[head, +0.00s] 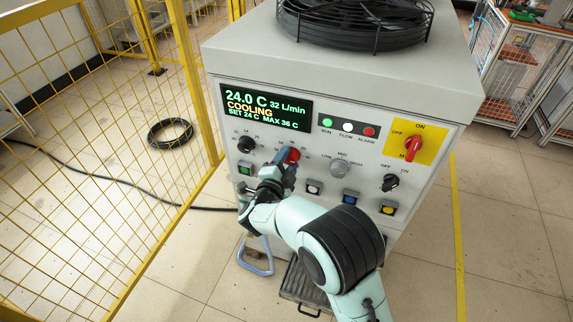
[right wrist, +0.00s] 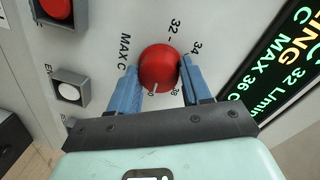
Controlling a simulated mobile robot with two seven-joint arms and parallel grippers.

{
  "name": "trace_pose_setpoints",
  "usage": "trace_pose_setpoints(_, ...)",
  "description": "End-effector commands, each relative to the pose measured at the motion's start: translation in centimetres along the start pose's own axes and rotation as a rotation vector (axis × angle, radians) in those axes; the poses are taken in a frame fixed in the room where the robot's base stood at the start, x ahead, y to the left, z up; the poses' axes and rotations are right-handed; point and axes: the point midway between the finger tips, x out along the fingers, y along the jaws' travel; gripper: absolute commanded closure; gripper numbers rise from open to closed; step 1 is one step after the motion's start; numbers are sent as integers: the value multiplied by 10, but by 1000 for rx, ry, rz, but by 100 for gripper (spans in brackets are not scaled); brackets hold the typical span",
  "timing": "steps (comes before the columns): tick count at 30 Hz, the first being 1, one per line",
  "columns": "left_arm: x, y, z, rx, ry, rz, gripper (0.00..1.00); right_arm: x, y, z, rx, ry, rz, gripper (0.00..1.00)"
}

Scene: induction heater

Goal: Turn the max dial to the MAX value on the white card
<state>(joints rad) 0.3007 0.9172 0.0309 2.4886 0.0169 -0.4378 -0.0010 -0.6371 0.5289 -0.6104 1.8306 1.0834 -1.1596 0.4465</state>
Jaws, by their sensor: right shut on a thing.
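The max dial is a round red knob (right wrist: 158,66) marked "MAX C" on the heater's panel, with numbers around it; 32 and 34 are readable. Its white pointer line faces the lower side in the right wrist view, and the number there is partly hidden. My right gripper (right wrist: 162,82) is shut on the knob, one blue finger on each side. In the head view the red knob (head: 293,155) shows just beyond the right gripper (head: 286,163). The display (head: 267,106) reads 24.0 C, COOLING, SET 24 C, MAX 36 C. I see no white card. My left gripper is not in view.
A black dial (head: 246,144) is left of the red knob, and a grey dial (head: 339,167) right of it. Buttons sit below. A red switch (head: 413,143) on a yellow plate is farther right. A yellow mesh fence (head: 95,150) stands at the left.

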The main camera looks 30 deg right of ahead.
Motion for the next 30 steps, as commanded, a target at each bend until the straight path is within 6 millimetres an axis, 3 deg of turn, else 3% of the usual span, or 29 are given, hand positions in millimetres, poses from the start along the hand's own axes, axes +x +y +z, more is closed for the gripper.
trace_pose_setpoints(17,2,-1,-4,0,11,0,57,3,-2,-4,37,8,-6,82)
trace_pose_setpoints(18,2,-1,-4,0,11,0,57,3,-2,-4,37,8,-6,42)
trace_pose_setpoints(20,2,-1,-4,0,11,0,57,3,-2,-4,37,8,-6,27)
trace_pose_setpoints(30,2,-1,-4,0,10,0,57,0,-5,-4,37,6,-11,27)
